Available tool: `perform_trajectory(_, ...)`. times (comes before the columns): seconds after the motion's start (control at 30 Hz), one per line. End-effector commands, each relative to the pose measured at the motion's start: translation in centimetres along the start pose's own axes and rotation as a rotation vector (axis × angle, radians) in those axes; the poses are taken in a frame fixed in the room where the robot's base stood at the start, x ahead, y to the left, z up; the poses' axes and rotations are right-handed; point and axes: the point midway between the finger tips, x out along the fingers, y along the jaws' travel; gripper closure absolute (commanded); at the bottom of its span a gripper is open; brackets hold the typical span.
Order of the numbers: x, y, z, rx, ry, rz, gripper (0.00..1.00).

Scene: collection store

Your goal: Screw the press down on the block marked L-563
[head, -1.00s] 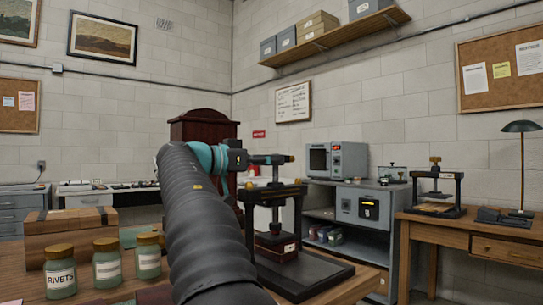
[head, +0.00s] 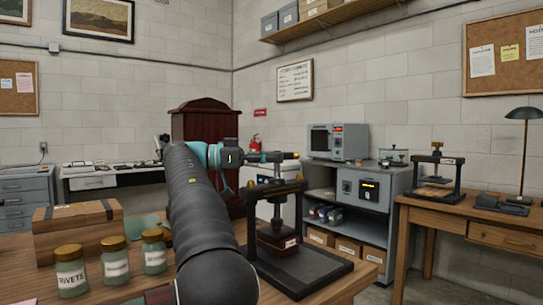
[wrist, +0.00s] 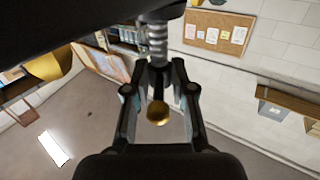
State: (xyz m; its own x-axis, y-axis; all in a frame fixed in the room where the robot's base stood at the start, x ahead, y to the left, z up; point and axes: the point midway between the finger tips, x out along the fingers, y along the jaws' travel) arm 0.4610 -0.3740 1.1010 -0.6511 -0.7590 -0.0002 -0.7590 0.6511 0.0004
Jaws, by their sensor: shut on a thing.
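A dark press (head: 249,225) stands on the wooden table to the right of my arm. Its screw runs down through the top beam to a dark red block (head: 269,247) with a pale label; the label is too small to read. My gripper (head: 252,157) is above the beam, at the press's cross handle (head: 287,155). In the wrist view my gripper (wrist: 159,78) has its fingers closed in on the handle, and a brass knob (wrist: 157,113) shows between them. The threaded screw (wrist: 157,40) shows beyond. The exact contact is partly hidden.
Several labelled jars (head: 115,261), one marked RIVETS, and a wooden box (head: 75,228) stand on the table left of my arm. A second press (head: 458,180) and a lamp (head: 524,114) stand on the right-hand desk. A grey shelf unit (head: 378,236) stands behind.

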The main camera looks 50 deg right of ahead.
Motion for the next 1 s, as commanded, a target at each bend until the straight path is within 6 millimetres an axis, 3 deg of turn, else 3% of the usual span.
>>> perform_trajectory(0.2, 0.03, -0.01, -0.09, 0.002, 0.002, -0.002, 1.0)
perform_trajectory(0.23, 0.03, -0.01, -0.09, 0.002, 0.002, -0.002, 0.71)
perform_trajectory(0.3, 0.03, 0.0, -0.09, 0.002, 0.002, -0.001, 0.54)
perform_trajectory(0.33, 0.03, 0.0, -0.09, 0.002, 0.002, -0.001, 0.51)
perform_trajectory(1.0, 0.06, 0.27, 0.44, 0.003, -0.001, -0.084, 0.51)
